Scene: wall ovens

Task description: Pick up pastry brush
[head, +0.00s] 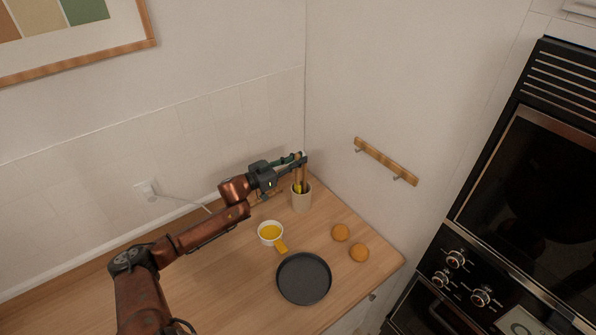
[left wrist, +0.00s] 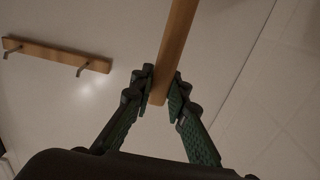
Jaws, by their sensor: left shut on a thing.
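My left gripper (head: 301,159) is above the beige utensil holder (head: 301,203) at the back of the counter. In the left wrist view, its green-padded fingers (left wrist: 160,92) are shut on a long wooden handle, which fits the pastry brush (left wrist: 176,45). In the head view the handle of the brush (head: 305,174) runs down from the fingers toward the holder's mouth. The brush's head cannot be made out; I cannot tell whether it is still inside the holder. A yellow part shows at the holder's rim. My right gripper is not in view.
A white bowl of yellow liquid (head: 270,230) has a yellow-orange piece (head: 281,246) beside it. A dark round pan (head: 303,279) and two orange-brown round items (head: 341,232) are nearby. A wooden hook rail (head: 386,161) hangs on the wall; black ovens (head: 520,190) stand right.

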